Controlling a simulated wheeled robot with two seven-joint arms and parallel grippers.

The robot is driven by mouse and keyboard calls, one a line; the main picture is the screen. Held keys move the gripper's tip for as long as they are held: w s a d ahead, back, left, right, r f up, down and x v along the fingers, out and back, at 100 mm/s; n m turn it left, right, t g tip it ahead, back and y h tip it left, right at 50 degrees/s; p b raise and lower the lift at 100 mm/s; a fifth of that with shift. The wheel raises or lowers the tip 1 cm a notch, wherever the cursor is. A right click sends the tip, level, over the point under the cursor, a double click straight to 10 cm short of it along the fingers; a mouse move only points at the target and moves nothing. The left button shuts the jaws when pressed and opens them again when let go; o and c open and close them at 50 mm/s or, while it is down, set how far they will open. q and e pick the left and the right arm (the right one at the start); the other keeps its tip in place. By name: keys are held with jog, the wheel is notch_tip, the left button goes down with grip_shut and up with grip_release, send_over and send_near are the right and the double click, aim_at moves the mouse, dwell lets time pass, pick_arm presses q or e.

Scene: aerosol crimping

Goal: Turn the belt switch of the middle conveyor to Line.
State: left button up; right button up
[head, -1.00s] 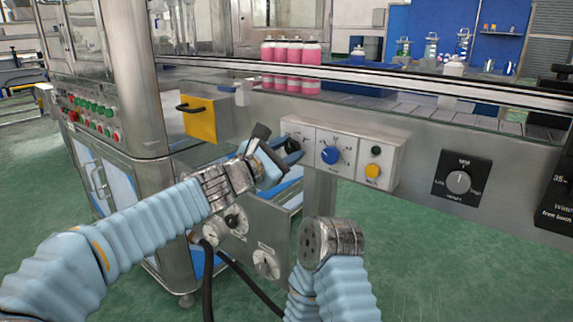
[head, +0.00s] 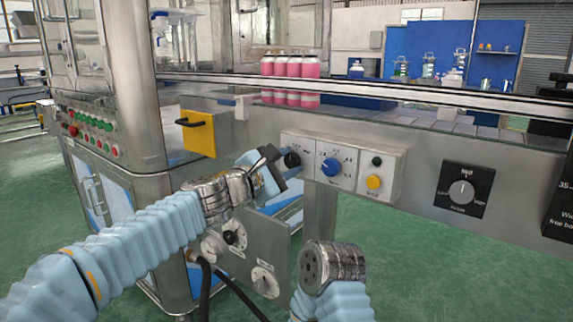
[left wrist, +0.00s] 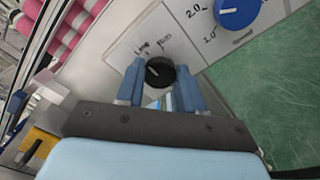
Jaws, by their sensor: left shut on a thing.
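The black belt switch knob (head: 292,160) is at the left end of the pale control box on the conveyor's side. In the left wrist view the knob (left wrist: 160,72) has a white pointer mark, turned to the upper left; small labels stand above it, hard to read but one looks like Line. My left gripper (head: 278,167) is at the knob, its two blue fingers (left wrist: 161,85) on either side of it, shut on it. In the head view the gripper partly hides the knob. My right arm's round metal wrist shows low in the middle; no right fingers show.
A blue dial (head: 332,167) and a yellow button (head: 374,182) sit right of the knob. A black-plated dial (head: 461,192) is further right. Pink cans (head: 290,68) stand on the conveyor above. A grey panel with dials (head: 262,265) is below my left arm.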

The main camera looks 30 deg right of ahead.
pick_arm(q)
jog(key=o, duration=1)
jog(key=shift+o, duration=0.2)
jog(key=shift+s+a, duration=0.1)
jog(key=shift+a, duration=0.1)
jog(key=b+v, duration=0.4)
jog(key=v, duration=0.9)
jog(key=shift+a, duration=0.2)
